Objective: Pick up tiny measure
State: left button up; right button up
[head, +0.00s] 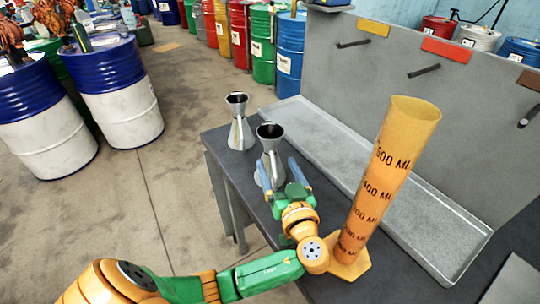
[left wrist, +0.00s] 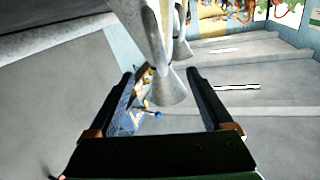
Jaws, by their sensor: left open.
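Two silver hourglass-shaped metal measures stand upright on the dark table. The farther one (head: 239,133) looks a little smaller and is clear of my gripper. The nearer one (head: 271,143) stands just ahead of my left gripper (head: 277,163), whose fingers are open on either side of its lower part. In the left wrist view, the metal measures (left wrist: 172,88) overlap at the top centre, in line with the gap between the open fingers (left wrist: 160,74). I cannot tell whether a finger touches the metal. The nearer measure's base is partly hidden. My right gripper is out of view.
A tall orange graduated cylinder (head: 383,170) stands on the table close to the right of my left wrist. A long grey metal tray (head: 452,232) lies along a grey panel with hooks (head: 424,70). Drums (head: 120,95) stand on the floor beyond.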

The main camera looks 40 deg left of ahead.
aim_at(274, 159)
pick_arm(q)
jog(key=x, duration=0.2)
jog(key=p+x, duration=0.1)
jog(key=x, duration=0.1)
jog(key=shift+s+a+r, duration=0.1)
jog(key=shift+r, duration=0.15)
jog(key=shift+f, duration=0.1)
grip_shut()
